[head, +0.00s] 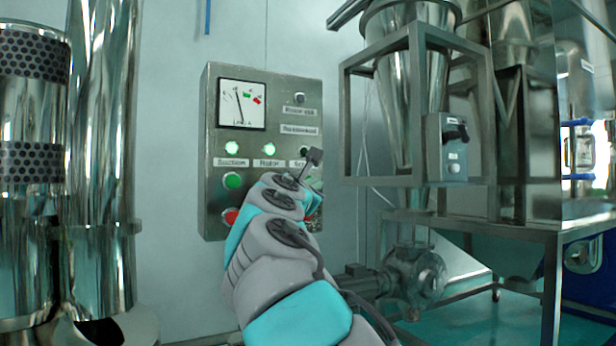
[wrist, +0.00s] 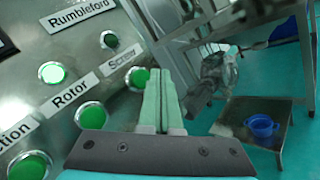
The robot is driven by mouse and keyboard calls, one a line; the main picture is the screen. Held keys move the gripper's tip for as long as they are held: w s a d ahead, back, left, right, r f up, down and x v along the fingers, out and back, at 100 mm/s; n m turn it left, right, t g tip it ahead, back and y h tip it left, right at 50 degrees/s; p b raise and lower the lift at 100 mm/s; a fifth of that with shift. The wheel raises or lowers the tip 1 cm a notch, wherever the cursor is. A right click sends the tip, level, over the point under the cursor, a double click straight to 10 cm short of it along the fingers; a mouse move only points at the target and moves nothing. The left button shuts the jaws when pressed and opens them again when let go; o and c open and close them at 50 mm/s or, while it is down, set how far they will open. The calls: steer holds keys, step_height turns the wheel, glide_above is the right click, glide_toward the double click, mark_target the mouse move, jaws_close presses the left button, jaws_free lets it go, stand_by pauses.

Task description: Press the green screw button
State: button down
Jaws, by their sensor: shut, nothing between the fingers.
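The green screw button (wrist: 137,78) is on the panel below the "Screw" label in the wrist view. My gripper (wrist: 160,74) is shut and empty, its pale green fingertips just right of the button and overlapping its edge in the picture. I cannot tell whether they touch it. The small lamp (wrist: 108,40) above the "Screw" label looks dark green and unlit. In the head view my arm covers most of the lower right of the control panel (head: 215,108), and the fingers are hidden behind it.
The Rotor button (wrist: 92,116) and Suction button (wrist: 30,165) sit to the left, the Rotor lamp (wrist: 53,72) lit. A steel frame (head: 352,110) with a hopper stands right of the panel. A blue pot (wrist: 261,126) sits on a low stand. Steel cylinders (head: 100,150) stand left.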

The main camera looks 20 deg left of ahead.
steer(key=shift+w+a, duration=0.35)
steer(key=shift+a, duration=0.05)
stand_by(1.4)
steer(key=shift+w+a+p, duration=0.1)
steer(key=shift+a+p, duration=0.05)
steer(key=shift+p, duration=0.15)
steer(key=shift+w+a, duration=0.2)
steer(key=shift+w+a, duration=0.3)
steer(key=shift+a, duration=0.1)
stand_by(1.1)
steer(key=shift+s+d, duration=0.1)
stand_by(0.3)
steer(key=shift+s+d+b, duration=0.35)
steer(key=shift+s+d, duration=0.15)
steer(key=shift+d, duration=0.15)
steer(key=shift+s+d, duration=0.1)
